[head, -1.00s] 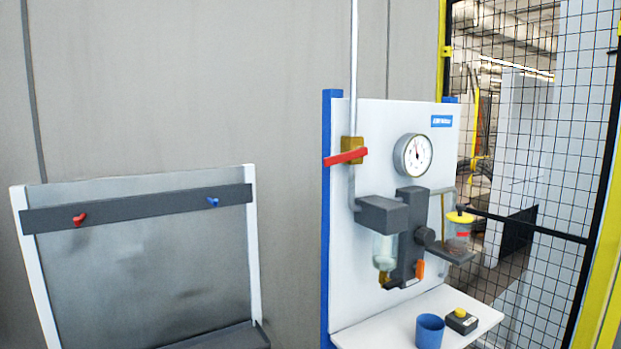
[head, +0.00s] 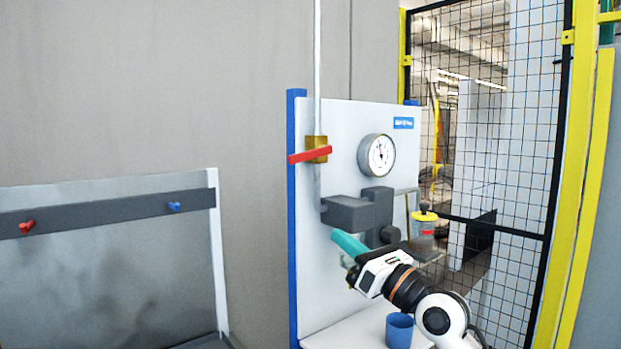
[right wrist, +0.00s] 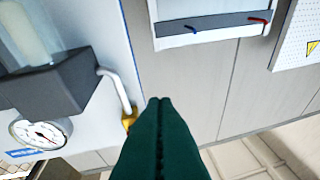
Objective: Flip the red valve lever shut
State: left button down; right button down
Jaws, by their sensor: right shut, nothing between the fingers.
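The red valve lever (head: 308,155) lies nearly level across the brass valve body (head: 317,142) on the vertical pipe, at the panel's upper left in the head view. My right gripper (head: 340,238) has teal fingers, shut and empty. It is below the lever and slightly right of it in the picture, in front of the filter unit, apart from the lever. In the right wrist view the closed fingers (right wrist: 159,101) fill the lower middle. A bit of the brass valve (right wrist: 128,119) shows beside them; the lever is not visible there. My left gripper is not in view.
The white panel carries a gauge (head: 377,155) and a dark grey regulator block (head: 349,213). A blue cup (head: 399,330) stands on the shelf below my right arm. A rack with red and blue hooks (head: 100,216) is at left. A mesh fence (head: 480,120) is at right.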

aim_at(309, 154)
jog(key=w+a+r+n+h+p, duration=0.1)
jog(key=w+a+r+p, duration=0.2)
jog(key=r, duration=0.2)
jog(key=w+a+r+n+h+p, duration=0.1)
jog(key=w+a+r+p, duration=0.1)
jog(key=w+r+p, duration=0.1)
notch_tip(309, 154, up, 3)
jog(key=shift+w+a+f+n, duration=0.1)
jog(key=shift+w+a+n, duration=0.25)
jog(key=shift+w, duration=0.4)
